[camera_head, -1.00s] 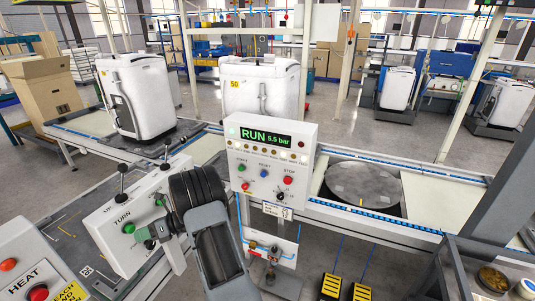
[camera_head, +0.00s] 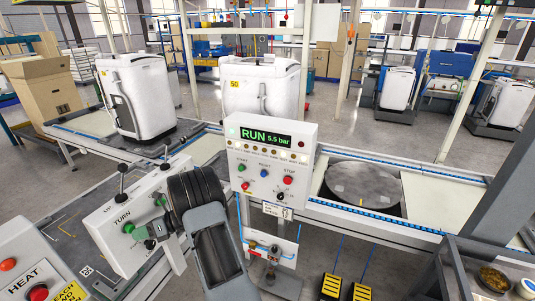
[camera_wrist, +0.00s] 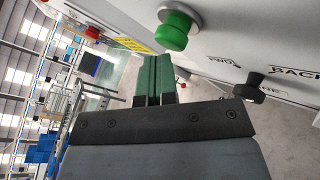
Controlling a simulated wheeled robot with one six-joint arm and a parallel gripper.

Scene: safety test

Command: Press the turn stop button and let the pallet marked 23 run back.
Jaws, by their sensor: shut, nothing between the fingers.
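The white TURN box (camera_head: 110,245) stands at the lower left in the head view. It has a green button (camera_head: 129,227) and a black knob (camera_head: 150,244). My gripper (camera_head: 143,233) is in front of this box, shut and empty. In the wrist view its green fingers (camera_wrist: 155,80) are together, below and left of a green button (camera_wrist: 178,30). The black selector (camera_wrist: 250,88), beside the letters FWD and BACK, is right of the fingers. I cannot make out a turn stop button; my arm hides part of the box. No pallet number 23 is readable.
The control panel (camera_head: 268,155) shows RUN and 5.5 bar, with a red STOP button (camera_head: 288,180). A round turntable (camera_head: 362,188) is at the right. White machines (camera_head: 135,95) stand on the line behind. A HEAT box (camera_head: 35,270) is at the lower left.

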